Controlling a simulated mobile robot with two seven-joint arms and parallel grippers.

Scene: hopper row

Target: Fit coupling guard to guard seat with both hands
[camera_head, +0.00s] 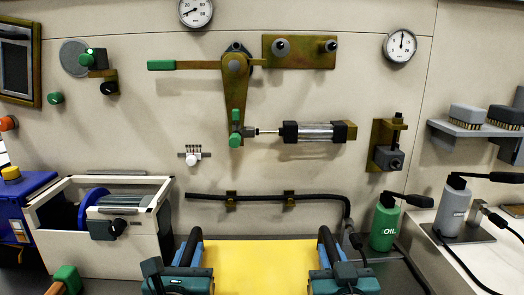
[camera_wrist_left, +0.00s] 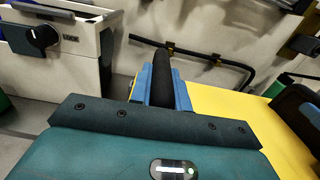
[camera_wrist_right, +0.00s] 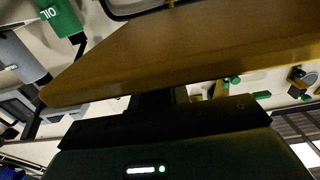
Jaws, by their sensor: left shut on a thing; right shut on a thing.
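The coupling guard appears to be the yellow panel (camera_head: 262,268) with a dark handle at each side, low in the middle of the head view. It also shows in the left wrist view (camera_wrist_left: 235,105). In the right wrist view its underside (camera_wrist_right: 210,55) looks brown in shadow. My left gripper (camera_head: 188,250) is shut on the left handle, and its fingers sit on both sides of it in the left wrist view (camera_wrist_left: 162,85). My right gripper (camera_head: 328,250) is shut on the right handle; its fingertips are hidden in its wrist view. I cannot tell for certain which fixture is the guard seat.
A cream open housing (camera_head: 50,228) with a blue wheel (camera_head: 94,206) and a dark knob stands left of the panel. A green oil bottle (camera_head: 384,226) and a grey pump (camera_head: 453,208) stand at right. A black pipe (camera_head: 262,197) runs along the wall behind.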

